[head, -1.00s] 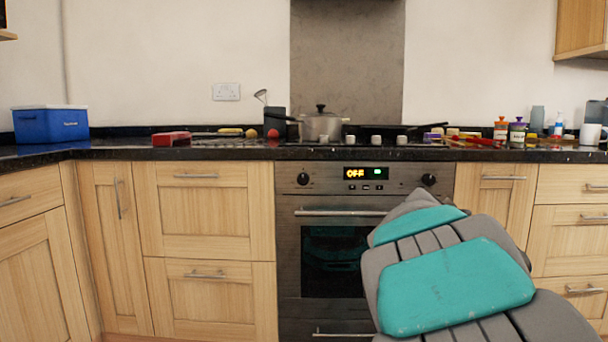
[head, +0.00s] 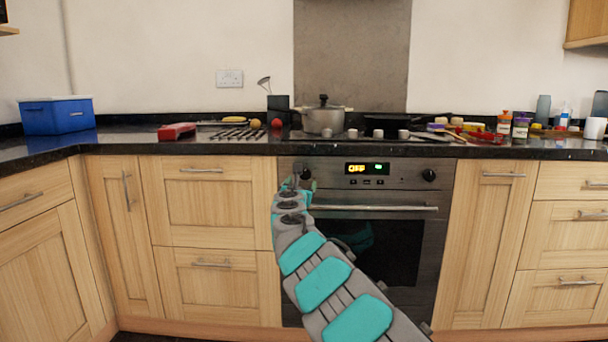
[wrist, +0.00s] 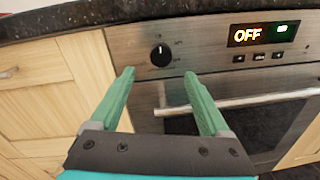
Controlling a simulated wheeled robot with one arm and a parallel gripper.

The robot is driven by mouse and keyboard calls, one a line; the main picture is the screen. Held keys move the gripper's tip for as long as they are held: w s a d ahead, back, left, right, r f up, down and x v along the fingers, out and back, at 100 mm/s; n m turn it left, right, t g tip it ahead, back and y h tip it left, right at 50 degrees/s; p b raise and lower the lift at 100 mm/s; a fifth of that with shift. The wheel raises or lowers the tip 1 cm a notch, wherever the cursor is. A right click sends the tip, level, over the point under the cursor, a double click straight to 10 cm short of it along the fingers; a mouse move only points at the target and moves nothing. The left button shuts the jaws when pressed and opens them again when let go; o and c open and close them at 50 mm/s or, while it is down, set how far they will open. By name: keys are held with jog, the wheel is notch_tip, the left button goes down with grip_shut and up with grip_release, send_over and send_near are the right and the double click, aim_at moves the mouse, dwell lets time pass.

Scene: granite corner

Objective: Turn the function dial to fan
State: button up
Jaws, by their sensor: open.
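The oven (head: 400,192) has two black dials on its front panel, one on each side of the display. The left dial (wrist: 161,55) shows clearly in the wrist view, with a white pointer mark near vertical and small markings around it. In the head view my gripper (head: 300,183) is in front of this dial and partly covers it. The right dial (head: 429,175) is uncovered. In the wrist view my gripper (wrist: 158,75) is open, its green fingers either side of and below the dial, with nothing between them. The display (wrist: 264,34) reads OFF.
The oven handle (wrist: 240,100) runs across just below the panel, close to the right finger in the wrist view. The dark worktop edge (head: 200,148) overhangs above. A pot (head: 323,119) and several small items stand on the worktop.

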aim_at(305, 175)
jog(key=w+p, duration=0.1)
jog(key=w, duration=0.3)
jog(key=shift+w+d+p, duration=0.15)
jog(key=shift+w+p, duration=0.25)
jog(key=shift+w, duration=0.4)
jog(key=shift+w+r, duration=0.15)
jog(key=shift+w, duration=0.1)
jog(key=shift+w+d+p, duration=0.15)
jog(key=shift+w+p, duration=0.3)
jog(key=shift+w, duration=0.35)
jog(key=shift+c, duration=0.3)
grip_shut()
